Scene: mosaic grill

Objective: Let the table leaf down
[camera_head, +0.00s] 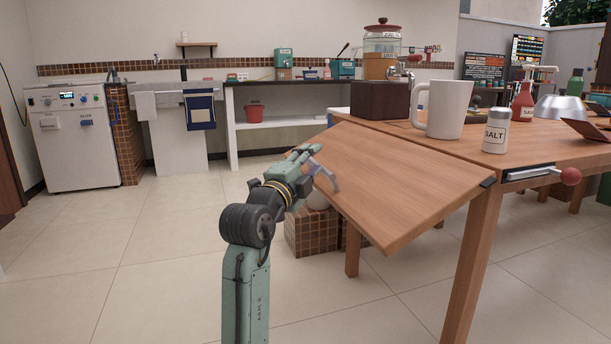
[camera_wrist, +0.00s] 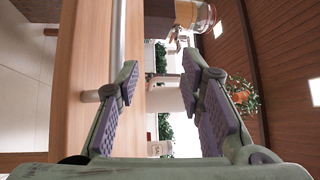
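The wooden table leaf (camera_head: 405,180) is at the left end of the table (camera_head: 545,148) in the head view. It slopes down to the left from the tabletop, its outer edge lower than its hinged side. A pull bar with a reddish knob (camera_head: 570,176) sits under the table's front edge beside the leaf. My gripper (camera_head: 325,166) is at the leaf's outer left edge; contact cannot be told. In the wrist view my gripper (camera_wrist: 160,72) has its fingers apart with nothing clasped. Wood (camera_wrist: 82,70) and a grey metal bar (camera_wrist: 117,40) lie beside the left finger.
A white mug (camera_head: 441,108), a salt shaker (camera_head: 495,130), a red bottle (camera_head: 523,101) and a drink dispenser (camera_head: 382,55) stand on the tabletop. A tiled block (camera_head: 310,232) is on the floor beneath the leaf's outer side. The floor at left is clear.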

